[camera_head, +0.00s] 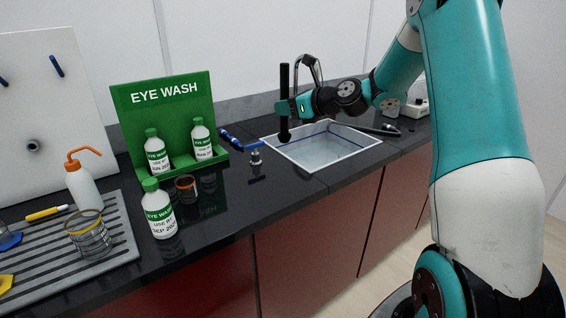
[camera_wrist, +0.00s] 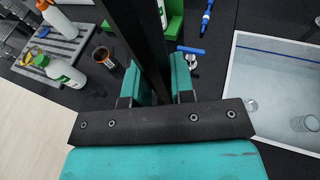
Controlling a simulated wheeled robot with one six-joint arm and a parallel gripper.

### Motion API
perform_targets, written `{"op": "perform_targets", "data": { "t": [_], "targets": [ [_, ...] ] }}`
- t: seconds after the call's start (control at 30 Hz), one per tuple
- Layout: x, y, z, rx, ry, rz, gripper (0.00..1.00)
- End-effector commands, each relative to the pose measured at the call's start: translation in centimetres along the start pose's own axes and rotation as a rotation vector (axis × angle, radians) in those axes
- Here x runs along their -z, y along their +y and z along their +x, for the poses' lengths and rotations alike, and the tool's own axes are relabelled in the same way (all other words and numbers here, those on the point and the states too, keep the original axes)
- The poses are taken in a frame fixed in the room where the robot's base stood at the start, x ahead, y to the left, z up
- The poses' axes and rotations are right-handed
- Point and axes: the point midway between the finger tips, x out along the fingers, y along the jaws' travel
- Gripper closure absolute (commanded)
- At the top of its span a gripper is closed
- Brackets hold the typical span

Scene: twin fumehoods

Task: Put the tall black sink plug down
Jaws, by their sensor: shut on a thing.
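The tall black sink plug (camera_head: 284,80) is a long upright rod with a wider dark bottom end. My gripper (camera_head: 285,107) is shut on its middle, beside the left end of the white sink (camera_head: 297,157). The bottom end appears at the sink's left rim; I cannot tell whether it touches anything. In the wrist view the plug (camera_wrist: 142,35) runs up between the teal fingers of my gripper (camera_wrist: 160,85). Its lower end is hidden there by the gripper. The sink (camera_wrist: 280,80) lies to the right of the gripper in that view.
A small metal fitting with a blue handle (camera_head: 256,157) stands left of the sink.

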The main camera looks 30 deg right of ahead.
Motion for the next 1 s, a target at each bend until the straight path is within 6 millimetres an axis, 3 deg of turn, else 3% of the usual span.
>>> {"op": "perform_targets", "data": {
  "t": [0.1, 0.33, 0.73, 1.0],
  "targets": [
    [3.5, 0.4, 1.3, -0.009, 0.003, 0.006, 1.00],
    [8.7, 0.3, 2.8, -0.006, 0.001, 0.002, 1.00],
    [13.3, 0.1, 4.0, -0.003, 0.001, 0.002, 1.00],
    [13.9, 0.1, 4.2, -0.002, -0.002, -0.002, 1.00]
  ]
}}
